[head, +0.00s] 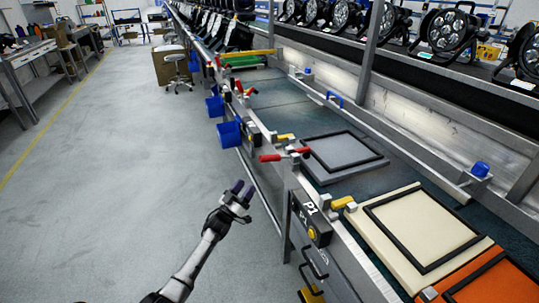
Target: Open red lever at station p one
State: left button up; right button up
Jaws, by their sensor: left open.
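My left gripper (243,189) is open and empty, with dark fingertips pointing up the picture. It hangs over the grey floor, left of the line's metal rail. The P1 sign (310,207) is on the rail's side, right of the gripper. A red lever (271,157) sticks out from the rail just beyond the sign, up and right of the gripper and apart from it. Its other red end shows over the rail. A yellow lever (342,203) sits on the rail beside the sign. My right gripper is not in view.
A grey framed plate (342,155), a cream one (417,229) and an orange one (490,284) lie on the line. Blue bins (229,134) hang along the rail. Par cans (449,31) stand on the back shelf. The floor to the left is clear.

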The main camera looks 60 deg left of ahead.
aim_at(270, 158)
pick_arm(q)
jog(key=s+d+r+m+t+h, duration=0.2)
jog(key=d+r+t+h, duration=0.15)
jog(key=d+h, duration=0.2)
jog(key=shift+t+h, duration=0.35)
jog(key=shift+h, duration=0.3)
jog(key=b+x, duration=0.1)
jog(key=x, duration=0.3)
jog(key=b+x, duration=0.1)
jog(key=x, duration=0.3)
jog(key=a+b+x, duration=0.1)
jog(key=b+x, duration=0.1)
jog(key=x, duration=0.2)
jog(key=shift+w+r, duration=0.1)
jog(key=shift+w, duration=0.15)
jog(key=shift+w+d+r, duration=0.1)
jog(key=shift+w+r, duration=0.35)
jog(key=shift+r, duration=0.05)
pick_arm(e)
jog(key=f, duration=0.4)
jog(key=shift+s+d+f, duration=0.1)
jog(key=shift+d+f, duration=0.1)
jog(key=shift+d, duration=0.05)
pick_arm(q)
jog(key=shift+c, duration=0.4)
grip_shut()
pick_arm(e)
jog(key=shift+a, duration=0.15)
